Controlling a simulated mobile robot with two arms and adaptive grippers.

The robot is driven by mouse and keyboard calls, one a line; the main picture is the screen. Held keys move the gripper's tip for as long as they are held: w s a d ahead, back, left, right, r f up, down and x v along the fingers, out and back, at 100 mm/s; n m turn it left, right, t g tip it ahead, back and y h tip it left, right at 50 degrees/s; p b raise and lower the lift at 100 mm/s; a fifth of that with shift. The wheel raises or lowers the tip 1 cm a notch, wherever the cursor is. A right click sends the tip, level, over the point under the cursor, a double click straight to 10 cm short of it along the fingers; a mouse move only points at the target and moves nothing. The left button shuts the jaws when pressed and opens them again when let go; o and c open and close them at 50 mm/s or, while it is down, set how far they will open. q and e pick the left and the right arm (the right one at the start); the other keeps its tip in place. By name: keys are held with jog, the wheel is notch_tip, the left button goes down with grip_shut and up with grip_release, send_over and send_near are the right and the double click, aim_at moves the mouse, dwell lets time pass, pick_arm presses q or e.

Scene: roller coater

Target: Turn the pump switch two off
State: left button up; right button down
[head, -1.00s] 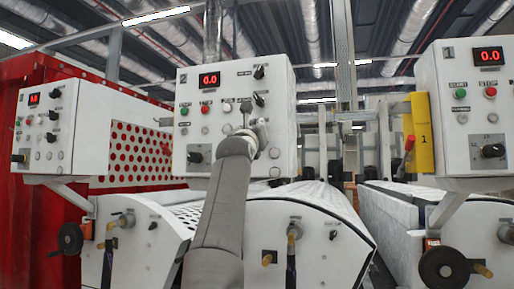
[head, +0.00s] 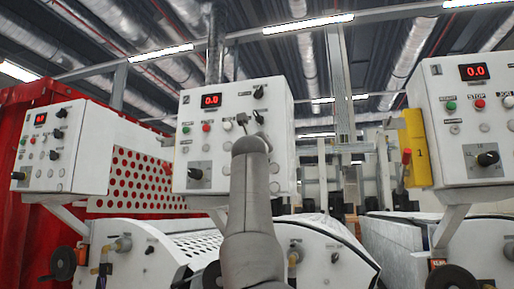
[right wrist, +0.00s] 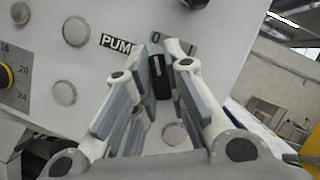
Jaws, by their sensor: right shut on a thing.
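The white control box marked 2 (head: 222,146) stands in the middle of the head view, with a red 0.0 display. My right arm rises in front of it, and my right gripper (head: 243,124) is at its right part, hiding the switch there. In the right wrist view the black pump switch (right wrist: 160,78) sits beside the PUMP label (right wrist: 117,43), near the 0 and 1 marks. My right gripper (right wrist: 159,62) is shut on this switch, one finger on each side. The switch's exact angle is hard to tell. My left gripper is not in view.
On box 2, a black knob (head: 258,92) is above my gripper. Another control box (head: 52,148) is at the left, and box 1 (head: 470,125) is at the right, next to a yellow block (head: 416,147). White machine bodies stand below the boxes.

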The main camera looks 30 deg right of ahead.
jog(key=c, duration=1.5)
grip_release()
jog(key=shift+d, duration=0.1)
jog(key=shift+o, duration=0.2)
